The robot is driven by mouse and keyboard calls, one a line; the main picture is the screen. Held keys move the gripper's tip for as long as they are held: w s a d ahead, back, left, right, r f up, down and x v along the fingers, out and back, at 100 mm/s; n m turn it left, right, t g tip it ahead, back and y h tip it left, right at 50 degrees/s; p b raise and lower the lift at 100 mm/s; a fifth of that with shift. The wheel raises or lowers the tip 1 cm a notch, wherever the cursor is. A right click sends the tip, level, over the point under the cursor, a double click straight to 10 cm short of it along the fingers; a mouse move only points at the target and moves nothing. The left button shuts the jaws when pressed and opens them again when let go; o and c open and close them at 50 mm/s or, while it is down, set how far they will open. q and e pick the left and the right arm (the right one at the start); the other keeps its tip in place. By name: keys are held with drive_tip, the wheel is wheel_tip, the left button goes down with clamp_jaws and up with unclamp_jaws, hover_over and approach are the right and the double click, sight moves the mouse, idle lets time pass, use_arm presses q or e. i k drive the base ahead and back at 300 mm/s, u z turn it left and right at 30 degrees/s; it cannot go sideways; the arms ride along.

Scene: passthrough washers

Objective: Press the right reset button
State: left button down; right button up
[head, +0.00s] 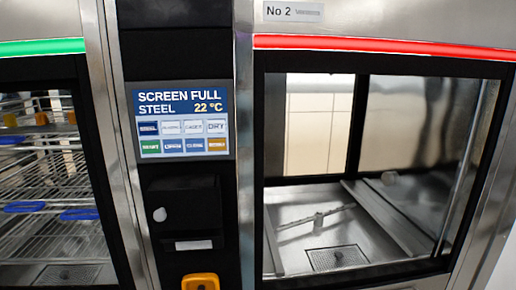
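A control panel screen (180,123) is on the black column between two washers. It reads "SCREEN FULL", "STEEL" and "22 °C". Below the text are two rows of small buttons. The bottom row ends at the right with an orange button (216,145), whose small label is blurred and looks like "RESET". A green button (150,146) is at the left end of that row. A yellow-orange part (200,282) sits at the bottom edge of the view, partly cut off. Neither of my grippers is in view.
The right washer, marked "No 2" (293,12), has a lit red strip (390,46) and an empty-looking steel chamber (325,225). The left washer has a green strip (42,47) and wire racks (40,165) inside. A dark box (185,205) protrudes below the screen.

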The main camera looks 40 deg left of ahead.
sight(214, 144)
drive_tip(key=z, duration=0.3)
drive_tip(key=k, duration=0.15)
drive_tip(key=u, duration=1.05)
